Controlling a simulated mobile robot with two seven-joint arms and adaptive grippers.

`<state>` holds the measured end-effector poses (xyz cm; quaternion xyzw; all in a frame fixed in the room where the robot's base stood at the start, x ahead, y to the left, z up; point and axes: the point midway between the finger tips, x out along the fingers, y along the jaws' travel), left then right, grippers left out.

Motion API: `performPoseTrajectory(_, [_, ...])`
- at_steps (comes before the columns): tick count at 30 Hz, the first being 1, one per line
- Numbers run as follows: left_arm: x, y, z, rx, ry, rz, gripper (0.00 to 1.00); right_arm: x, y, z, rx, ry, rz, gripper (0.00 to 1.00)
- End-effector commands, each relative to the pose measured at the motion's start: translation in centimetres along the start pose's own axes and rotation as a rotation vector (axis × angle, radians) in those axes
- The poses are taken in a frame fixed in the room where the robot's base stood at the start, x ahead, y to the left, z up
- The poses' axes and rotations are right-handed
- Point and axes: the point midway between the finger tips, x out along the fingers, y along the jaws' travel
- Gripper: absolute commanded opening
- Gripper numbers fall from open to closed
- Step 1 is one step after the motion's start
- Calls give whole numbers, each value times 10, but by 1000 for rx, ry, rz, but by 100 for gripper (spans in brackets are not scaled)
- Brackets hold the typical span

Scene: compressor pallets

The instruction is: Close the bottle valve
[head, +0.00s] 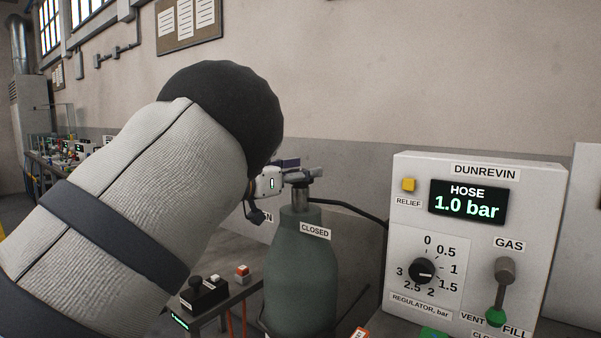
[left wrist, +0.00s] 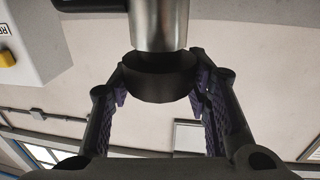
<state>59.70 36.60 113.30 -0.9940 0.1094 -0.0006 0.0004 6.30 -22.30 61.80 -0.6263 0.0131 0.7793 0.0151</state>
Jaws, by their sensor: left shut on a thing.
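The dark green bottle (head: 302,270) stands upright with a "CLOSED" label (head: 315,230) on its shoulder. Its metal valve neck (head: 299,197) rises from the top. My left gripper (head: 297,168) is at the top of this neck, coming in from the left, partly hidden behind my own arm. In the left wrist view the round dark valve knob (left wrist: 158,78) sits between the two purple-padded fingers (left wrist: 160,88), which are shut on it. The metal neck (left wrist: 158,25) shows beyond the knob. My right gripper is not in view.
A white control panel (head: 478,175) stands right of the bottle; its display (head: 467,205) reads HOSE 1.0 bar. It carries a regulator dial (head: 422,270), a yellow relief button (head: 409,185) and a gas lever (head: 504,275).

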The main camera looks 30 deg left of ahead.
Motion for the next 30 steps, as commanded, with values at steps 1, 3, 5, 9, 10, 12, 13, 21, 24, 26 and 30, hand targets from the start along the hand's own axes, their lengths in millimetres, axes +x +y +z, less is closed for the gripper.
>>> performPoseTrajectory(1, [0,0,0,-1,0,3,16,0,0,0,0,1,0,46])
performPoseTrajectory(3, [0,0,-1,-2,2,9,16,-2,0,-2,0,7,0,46])
performPoseTrajectory(5, [-1,0,-3,-2,5,22,16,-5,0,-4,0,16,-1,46])
performPoseTrajectory(9, [-3,0,-7,-2,11,80,16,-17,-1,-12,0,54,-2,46])
performPoseTrajectory(10, [-3,0,-7,-2,11,98,16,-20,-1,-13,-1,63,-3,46])
performPoseTrajectory(12, [-3,-1,-7,-1,12,145,16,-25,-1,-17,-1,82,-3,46])
performPoseTrajectory(13, [-3,0,-7,-1,11,168,16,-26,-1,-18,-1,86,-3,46])
performPoseTrajectory(21, [2,-2,6,-3,-5,377,16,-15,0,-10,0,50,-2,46])
performPoseTrajectory(24, [2,-1,8,-4,-7,449,16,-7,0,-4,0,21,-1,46])
performPoseTrajectory(26, [2,-1,9,-5,-8,487,16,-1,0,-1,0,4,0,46])
performPoseTrajectory(30, [2,-1,10,-5,-9,563,16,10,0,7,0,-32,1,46])
